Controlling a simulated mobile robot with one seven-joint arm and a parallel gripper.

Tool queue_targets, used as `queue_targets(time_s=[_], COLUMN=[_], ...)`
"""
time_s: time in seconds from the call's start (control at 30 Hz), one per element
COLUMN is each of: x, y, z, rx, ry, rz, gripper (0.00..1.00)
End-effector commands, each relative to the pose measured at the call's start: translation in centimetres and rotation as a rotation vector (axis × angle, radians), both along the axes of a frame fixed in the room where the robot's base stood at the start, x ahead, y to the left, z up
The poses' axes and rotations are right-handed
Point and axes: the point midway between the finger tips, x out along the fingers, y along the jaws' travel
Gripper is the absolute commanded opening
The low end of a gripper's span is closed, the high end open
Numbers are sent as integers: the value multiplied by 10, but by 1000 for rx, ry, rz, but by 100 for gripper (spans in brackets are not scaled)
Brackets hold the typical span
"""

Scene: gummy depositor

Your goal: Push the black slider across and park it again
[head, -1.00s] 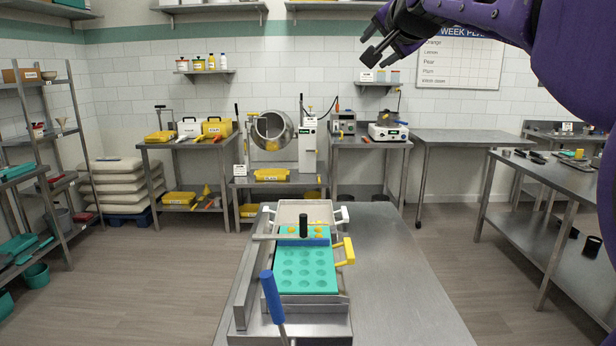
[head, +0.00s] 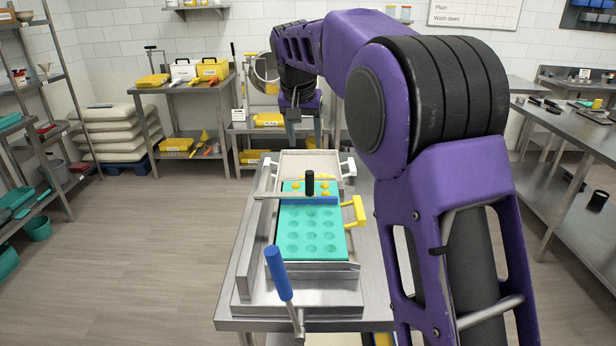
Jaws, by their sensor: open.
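The black slider knob (head: 310,183) stands upright on a crossbar with a blue strip (head: 322,199). The bar lies across the teal mould (head: 312,238) on the depositor. Yellow fills show in cavities at the far end, beyond the bar; the nearer cavities look empty. My gripper (head: 304,134) points down above and beyond the far end of the depositor, its two fingers apart and empty. It is clear of the black slider knob.
A blue-handled lever (head: 279,273) stands at the near left of the depositor. A yellow handle (head: 354,212) sticks out at its right side, white handles (head: 348,168) at the far end. My arm covers the bench's right side.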

Motion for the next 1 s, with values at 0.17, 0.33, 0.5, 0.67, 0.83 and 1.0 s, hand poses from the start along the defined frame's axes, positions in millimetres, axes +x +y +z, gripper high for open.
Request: queue_targets(time_s=[0.17, 0.33, 0.5, 0.67, 0.83, 1.0], x=[14, 28, 42, 52, 57, 58], y=[-4, -6, -8, -10, -11, -11], z=[-37, -71, -104, -127, -139, -142], rx=[-1, 1, 1, 2, 2, 3], ry=[3, 2, 2, 0, -1, -3], rz=[-2, -1, -2, -1, -1, -1], gripper=[61, 61, 61, 61, 61, 61])
